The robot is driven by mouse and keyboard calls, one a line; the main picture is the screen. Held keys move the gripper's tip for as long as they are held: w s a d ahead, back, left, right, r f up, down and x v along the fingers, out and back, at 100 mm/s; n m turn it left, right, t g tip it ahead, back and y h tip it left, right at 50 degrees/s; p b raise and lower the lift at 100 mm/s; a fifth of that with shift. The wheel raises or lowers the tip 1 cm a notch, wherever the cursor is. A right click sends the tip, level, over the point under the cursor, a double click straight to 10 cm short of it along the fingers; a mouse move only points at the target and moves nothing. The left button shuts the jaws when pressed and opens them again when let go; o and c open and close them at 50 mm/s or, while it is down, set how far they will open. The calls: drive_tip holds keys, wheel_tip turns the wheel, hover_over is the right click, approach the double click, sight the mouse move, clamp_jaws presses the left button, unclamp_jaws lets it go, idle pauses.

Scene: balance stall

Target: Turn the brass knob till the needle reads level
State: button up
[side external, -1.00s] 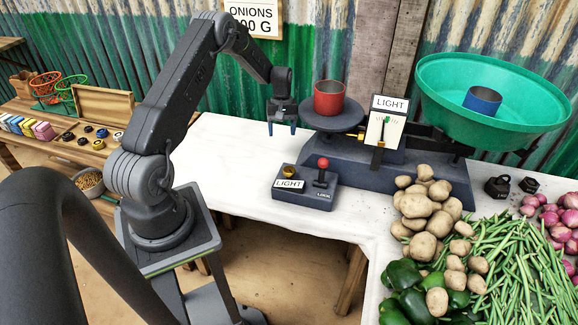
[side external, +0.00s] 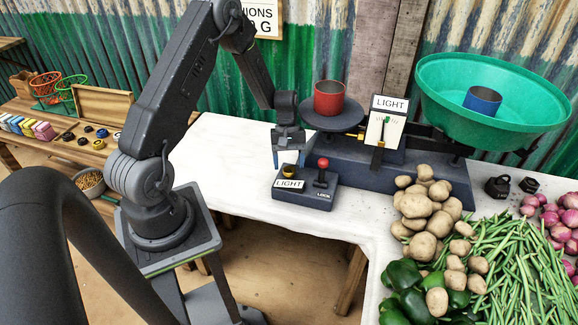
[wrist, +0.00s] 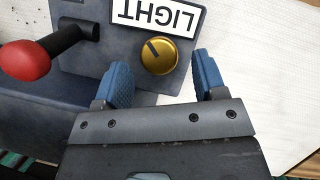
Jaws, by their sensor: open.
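The brass knob (side external: 289,171) sits on top of a dark control box beside a "LIGHT" label (side external: 288,184). In the wrist view the knob (wrist: 159,56) has a dark pointer line and lies just beyond and between my fingertips. My gripper (side external: 289,159) is open and empty, pointing down just above and behind the knob, apart from it. Its blue fingers (wrist: 163,80) straddle the near side of the knob in the wrist view. The scale's dial (side external: 384,133) is under another "LIGHT" sign (side external: 390,103); its needle is too small to read exactly.
A red-topped lever (side external: 322,170) stands on the box right of the knob. The scale carries a red cup (side external: 329,97) on its left plate and a green pan (side external: 490,80) with a blue cup (side external: 482,100). Potatoes (side external: 425,210) lie right; white table is clear at left.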

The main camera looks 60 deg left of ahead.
drive_tip(key=shift+s+d+f, duration=0.15)
drive_tip(key=shift+d, duration=0.25)
drive_tip(key=shift+f, duration=0.4)
drive_tip(key=shift+c, duration=0.2)
drive_tip(key=c, duration=0.9)
drive_tip(key=shift+m, duration=0.8)
drive_tip(key=o, duration=0.9)
drive_tip(key=shift+o, duration=0.2)
